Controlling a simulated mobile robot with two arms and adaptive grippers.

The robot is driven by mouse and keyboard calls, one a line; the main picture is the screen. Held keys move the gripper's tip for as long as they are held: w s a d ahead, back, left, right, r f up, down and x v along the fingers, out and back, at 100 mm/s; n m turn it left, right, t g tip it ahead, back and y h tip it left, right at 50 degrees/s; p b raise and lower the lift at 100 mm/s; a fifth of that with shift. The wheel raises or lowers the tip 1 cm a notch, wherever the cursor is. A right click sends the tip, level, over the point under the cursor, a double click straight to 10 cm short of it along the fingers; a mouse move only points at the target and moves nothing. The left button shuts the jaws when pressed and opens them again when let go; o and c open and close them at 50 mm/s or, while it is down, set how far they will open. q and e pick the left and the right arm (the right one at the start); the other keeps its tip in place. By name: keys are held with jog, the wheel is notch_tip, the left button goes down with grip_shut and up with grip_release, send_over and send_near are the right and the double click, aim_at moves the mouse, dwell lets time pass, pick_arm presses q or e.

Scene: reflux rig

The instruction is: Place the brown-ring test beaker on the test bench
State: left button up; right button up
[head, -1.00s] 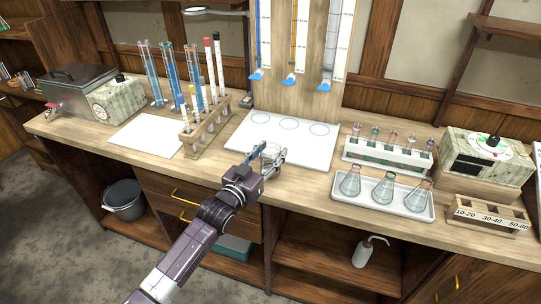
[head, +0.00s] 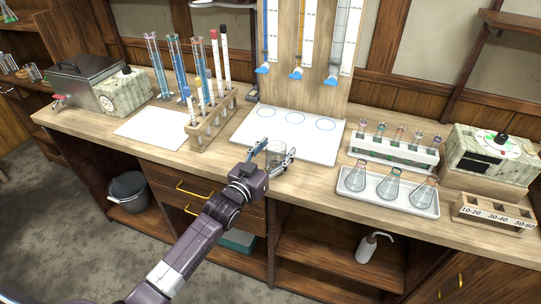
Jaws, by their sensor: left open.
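A small clear glass beaker (head: 276,151) shows at the front edge of the white board with circles. It looks upright. My left gripper (head: 271,152) is open, with one finger on each side of the beaker, the left finger visibly apart from it. Whether the right finger touches the glass I cannot tell. The wooden bench (head: 312,181) runs below and around it. The beaker's base is partly hidden by my gripper, and I cannot make out a brown ring. My right gripper is not in view.
The white board (head: 240,131) carries three blue circles. A test-tube rack (head: 208,128) and a white sheet (head: 150,130) are at left. A tray (head: 358,195) with three flasks and a white tube rack (head: 402,156) are at right. The bench front between them has free room.

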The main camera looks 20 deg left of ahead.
pick_arm(q)
jog(key=shift+s, duration=0.35)
jog(key=b+v, duration=0.1)
jog(key=v, duration=1)
jog(key=shift+s, duration=0.15)
jog(key=shift+a+r, duration=0.1)
jog(key=s+a+f+g+y, duration=0.15)
jog(key=s+f, duration=0.25)
jog(key=f, duration=0.8)
jog(key=s+a+f+n+g+y, duration=0.1)
jog(key=s+f+g, duration=0.2)
jog(key=f, duration=0.9)
jog(key=s+a+f+g+y, duration=0.1)
jog(key=s+f+g, duration=0.25)
jog(key=f, duration=0.85)
jog(key=s+f+g, duration=0.4)
jog(key=s+f, duration=1.2)
jog(key=s, duration=0.3)
jog(key=s+d+f+g, duration=0.1)
jog(key=s+f+g, duration=0.1)
jog(key=s, duration=0.7)
jog(key=s+d+f+m+g, duration=0.1)
jog(key=s+f, duration=0.4)
jog(key=s, duration=0.5)
jog(key=shift+d+g, duration=0.2)
jog(key=shift+g, duration=0.6)
